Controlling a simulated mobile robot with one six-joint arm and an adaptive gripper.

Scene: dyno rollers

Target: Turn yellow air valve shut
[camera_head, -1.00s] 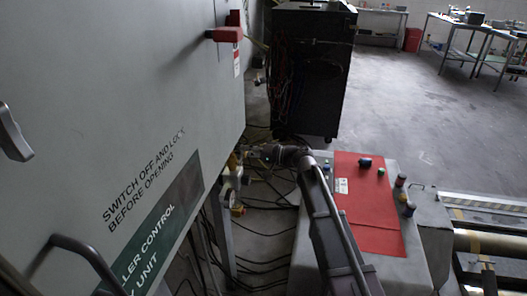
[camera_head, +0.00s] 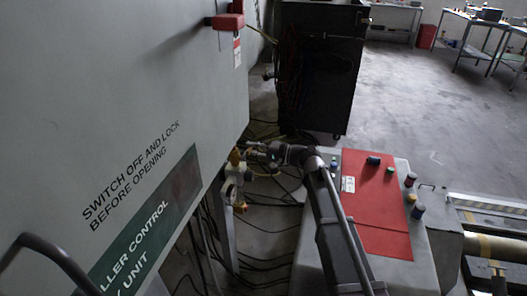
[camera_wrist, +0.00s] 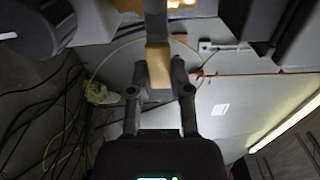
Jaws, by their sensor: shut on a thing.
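The yellow air valve (camera_head: 235,157) sits on pipework at the lower right edge of the grey cabinet, small and partly hidden by my gripper. My gripper (camera_head: 246,150) reaches it from the right, at the end of my arm. In the wrist view, the valve's yellow-tan handle (camera_wrist: 158,66) stands between the two fingers of my gripper (camera_wrist: 159,88), which are shut on it. The handle points toward the wrist camera. The valve body behind it is mostly hidden. A second yellow fitting (camera_head: 240,207) shows lower on the pipework.
The grey cabinet (camera_head: 100,100) fills the left, with a red switch handle (camera_head: 229,21). A control desk with a red panel (camera_head: 372,200) stands right of my arm. Black cables (camera_head: 265,225) lie on the floor below. A dark cabinet (camera_head: 318,70) stands behind. Open floor (camera_head: 440,120) lies at the right.

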